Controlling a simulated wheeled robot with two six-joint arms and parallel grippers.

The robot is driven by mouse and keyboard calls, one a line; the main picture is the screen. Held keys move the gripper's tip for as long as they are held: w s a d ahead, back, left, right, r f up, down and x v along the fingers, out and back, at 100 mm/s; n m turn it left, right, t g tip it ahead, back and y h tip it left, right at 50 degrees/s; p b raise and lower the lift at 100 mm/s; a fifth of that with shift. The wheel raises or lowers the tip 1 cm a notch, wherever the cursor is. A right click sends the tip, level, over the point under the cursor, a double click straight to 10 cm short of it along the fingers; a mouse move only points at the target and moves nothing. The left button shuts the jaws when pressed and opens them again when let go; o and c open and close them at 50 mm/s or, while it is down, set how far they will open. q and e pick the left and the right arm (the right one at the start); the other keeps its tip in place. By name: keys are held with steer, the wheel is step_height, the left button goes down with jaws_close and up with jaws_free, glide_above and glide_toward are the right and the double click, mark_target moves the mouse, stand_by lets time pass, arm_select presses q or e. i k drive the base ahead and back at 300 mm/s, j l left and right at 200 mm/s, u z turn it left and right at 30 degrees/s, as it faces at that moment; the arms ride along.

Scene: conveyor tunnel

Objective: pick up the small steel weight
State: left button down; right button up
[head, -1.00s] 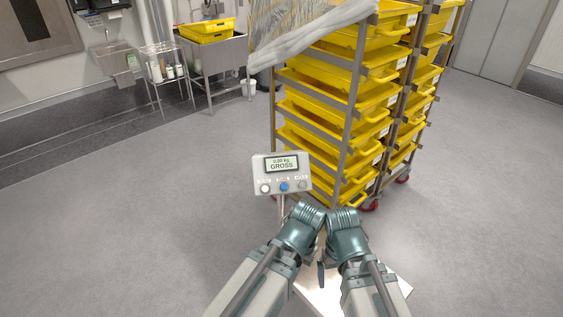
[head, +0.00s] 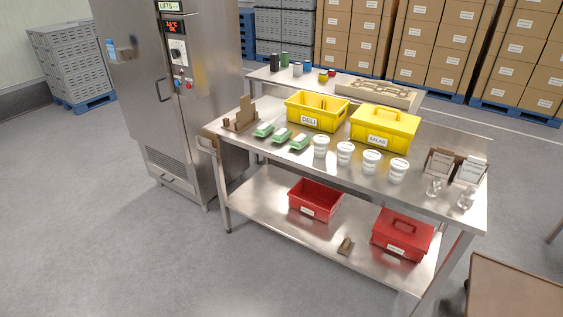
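I cannot make out the small steel weight for certain. Small pale grey cylinders (head: 298,69) stand at the back left of the rear steel surface, beside dark and green cylinders (head: 285,59). They are too small in the head view to tell what they are. Neither of my grippers is in view.
The steel table (head: 225,177) holds a yellow DELI crate (head: 317,121), a yellow lidded SALAD box (head: 383,139), white tubs (head: 371,162) and green packs (head: 299,142). Red boxes (head: 315,211) stand on its lower shelf. A steel cabinet (head: 140,85) is left. Floor is clear front left.

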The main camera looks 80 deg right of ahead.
mark_target(434, 188)
steer(key=z, duration=4)
